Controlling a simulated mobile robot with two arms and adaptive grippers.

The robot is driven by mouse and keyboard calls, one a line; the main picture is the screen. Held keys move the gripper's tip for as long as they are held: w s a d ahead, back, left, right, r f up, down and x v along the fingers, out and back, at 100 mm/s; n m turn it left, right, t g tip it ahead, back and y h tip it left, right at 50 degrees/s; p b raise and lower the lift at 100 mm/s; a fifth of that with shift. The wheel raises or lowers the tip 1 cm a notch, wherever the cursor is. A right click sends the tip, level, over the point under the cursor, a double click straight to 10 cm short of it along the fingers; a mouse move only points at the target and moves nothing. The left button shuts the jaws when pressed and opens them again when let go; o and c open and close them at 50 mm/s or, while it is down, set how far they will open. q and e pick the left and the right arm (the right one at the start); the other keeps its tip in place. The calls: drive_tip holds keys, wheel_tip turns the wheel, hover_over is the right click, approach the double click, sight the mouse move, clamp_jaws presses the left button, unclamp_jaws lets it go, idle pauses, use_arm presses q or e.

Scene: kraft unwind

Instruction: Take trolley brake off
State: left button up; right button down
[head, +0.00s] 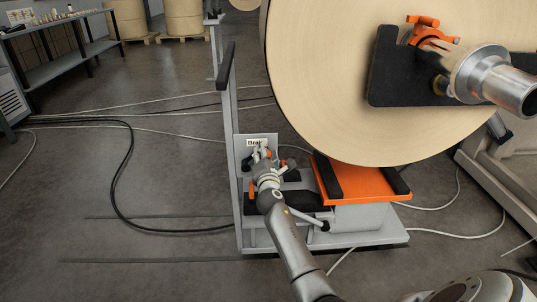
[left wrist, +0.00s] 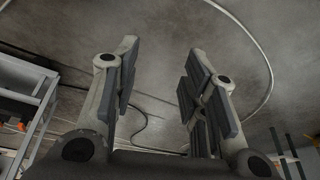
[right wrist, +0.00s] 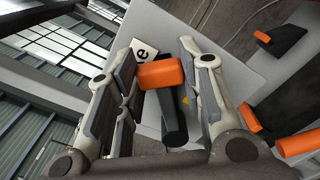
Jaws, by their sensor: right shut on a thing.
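The trolley (head: 325,240) is a grey frame with an orange platform (head: 345,183) below a big kraft paper roll (head: 340,80). A grey plate with a "Brake" label (head: 256,142) stands at its left end. My right gripper (head: 262,158) is at this plate. In the right wrist view the brake lever has an orange end (right wrist: 160,74) and a dark shaft (right wrist: 174,120). The lever is between the fingers of my right gripper (right wrist: 158,62), which is shut on it. My left gripper (left wrist: 162,62) is wide open and empty, with floor behind it.
Cables (head: 125,170) lie on the floor left of the trolley. A tall grey post (head: 228,110) rises at the trolley's left end. A workbench (head: 60,50) stands at the far left. The roll's shaft (head: 495,82) juts out at upper right.

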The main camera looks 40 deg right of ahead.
sight(254, 141)
drive_tip(key=a+n+p, duration=0.1)
drive_tip(key=w+a+r+n+p, duration=0.1)
drive_tip(key=n, duration=0.1)
drive_tip(key=r+n+p, duration=0.1)
drive_tip(key=n+p, duration=0.1)
drive_tip(key=shift+w+a+r, duration=0.15)
drive_tip(key=shift+w+a, duration=0.2)
drive_tip(key=shift+a, duration=0.05)
use_arm(q)
drive_tip(key=s+x, duration=0.1)
drive_tip(key=x, duration=0.6)
drive_tip(key=shift+f+g, duration=0.4)
drive_tip(key=shift+f, duration=0.05)
use_arm(e)
drive_tip(key=shift+w+a+n, duration=0.1)
drive_tip(key=shift+a+n, duration=0.05)
drive_tip(key=shift+n, duration=0.25)
use_arm(q)
drive_tip(key=shift+s+d, duration=0.1)
use_arm(e)
drive_tip(key=c, duration=1)
unclamp_jaws()
drive_tip(key=shift+o, duration=0.2)
drive_tip(key=shift+a, duration=0.1)
